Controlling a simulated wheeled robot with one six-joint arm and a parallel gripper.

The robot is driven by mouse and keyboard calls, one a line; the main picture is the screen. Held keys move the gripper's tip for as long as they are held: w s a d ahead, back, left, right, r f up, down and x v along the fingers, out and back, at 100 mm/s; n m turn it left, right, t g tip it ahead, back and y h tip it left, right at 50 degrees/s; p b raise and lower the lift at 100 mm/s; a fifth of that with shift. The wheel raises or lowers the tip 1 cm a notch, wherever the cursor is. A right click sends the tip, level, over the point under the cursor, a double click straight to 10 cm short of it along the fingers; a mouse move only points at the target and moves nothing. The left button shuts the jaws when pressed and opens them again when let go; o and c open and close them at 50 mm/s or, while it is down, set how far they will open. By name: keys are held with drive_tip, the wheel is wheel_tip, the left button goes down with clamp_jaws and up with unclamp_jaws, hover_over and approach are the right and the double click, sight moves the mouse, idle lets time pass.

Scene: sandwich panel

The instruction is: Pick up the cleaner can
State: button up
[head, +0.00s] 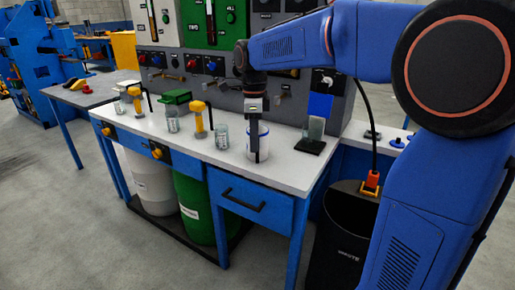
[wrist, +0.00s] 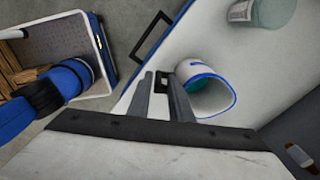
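A white container with a blue rim (head: 263,147) stands on the white worktop, near its front right. I cannot read a label that marks it as the cleaner can. My gripper (head: 255,152) points down at this container, and its fingers cover part of it. In the wrist view the container (wrist: 218,95) shows its blue rim and a teal inside, to the right of my gripper (wrist: 162,88). The fingers stand apart with a gap between them, and I see nothing held. The right finger overlaps the container's left edge; I cannot tell if they touch.
A glass jar (head: 222,136) stands left of the container, and another on a dark base (head: 311,141) stands to its right. The grey control panel (head: 215,88) rises behind. A black bin (head: 340,230) stands below right.

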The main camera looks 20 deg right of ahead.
sight(262, 154)
drive_tip(key=shift+s+d+f, duration=0.1)
drive_tip(key=shift+f, duration=1.45)
drive_tip(key=shift+s+d+f, duration=0.1)
drive_tip(key=shift+f, duration=1.4)
drive_tip(key=shift+c, duration=0.6)
clamp_jaws()
